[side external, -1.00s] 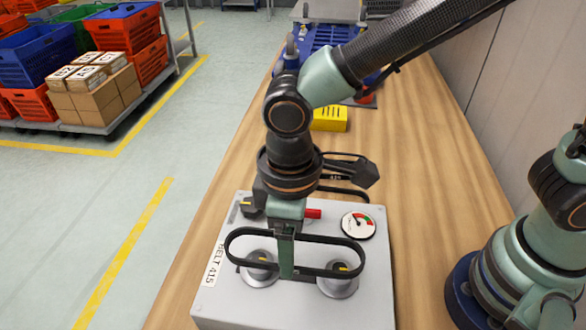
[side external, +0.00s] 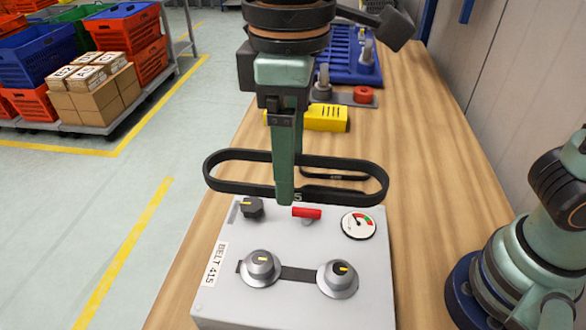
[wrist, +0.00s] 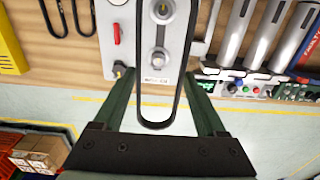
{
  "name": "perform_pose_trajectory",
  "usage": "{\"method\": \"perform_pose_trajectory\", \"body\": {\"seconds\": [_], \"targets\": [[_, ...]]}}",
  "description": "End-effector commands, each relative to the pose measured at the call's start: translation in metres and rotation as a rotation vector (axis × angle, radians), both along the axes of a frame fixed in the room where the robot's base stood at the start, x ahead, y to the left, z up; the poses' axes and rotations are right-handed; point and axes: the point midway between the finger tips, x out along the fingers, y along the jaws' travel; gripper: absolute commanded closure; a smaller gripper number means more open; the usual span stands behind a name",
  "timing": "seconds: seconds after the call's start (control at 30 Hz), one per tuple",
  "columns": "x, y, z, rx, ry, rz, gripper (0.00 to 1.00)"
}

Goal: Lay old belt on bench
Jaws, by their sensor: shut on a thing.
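A black belt loop (side external: 225,187) is held level in the air above the back part of the grey panel box (side external: 300,308). My gripper (side external: 285,196) points down and is shut across the belt's two long strands. In the wrist view the belt (wrist: 157,125) lies between my two green fingers (wrist: 163,78). The left pulley (side external: 261,266) and the right pulley (side external: 338,277) on the box are bare. The wooden bench (side external: 430,150) carries the box.
A red-handled lever (side external: 307,213), a black knob (side external: 252,207) and a dial gauge (side external: 358,224) stand on the box. Behind it are another dark loop (side external: 345,177), partly hidden, and a yellow block (side external: 327,118).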

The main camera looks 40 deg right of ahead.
Motion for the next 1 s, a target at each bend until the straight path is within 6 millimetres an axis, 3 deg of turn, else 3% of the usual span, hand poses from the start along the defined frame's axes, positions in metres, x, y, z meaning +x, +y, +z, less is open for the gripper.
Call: {"method": "perform_pose_trajectory", "body": {"seconds": [0.33,0.47,0.67,0.87,1.0], "targets": [[0.000,0.000,0.000,0.000,0.000,0.000,0.80],[0.009,-0.002,-0.003,-0.001,0.001,-0.004,0.80],[0.065,-0.020,-0.021,-0.004,0.004,-0.011,0.80],[0.139,-0.062,-0.052,-0.003,0.004,-0.012,0.80],[0.183,-0.101,-0.075,-0.002,0.005,-0.011,0.80]]}}
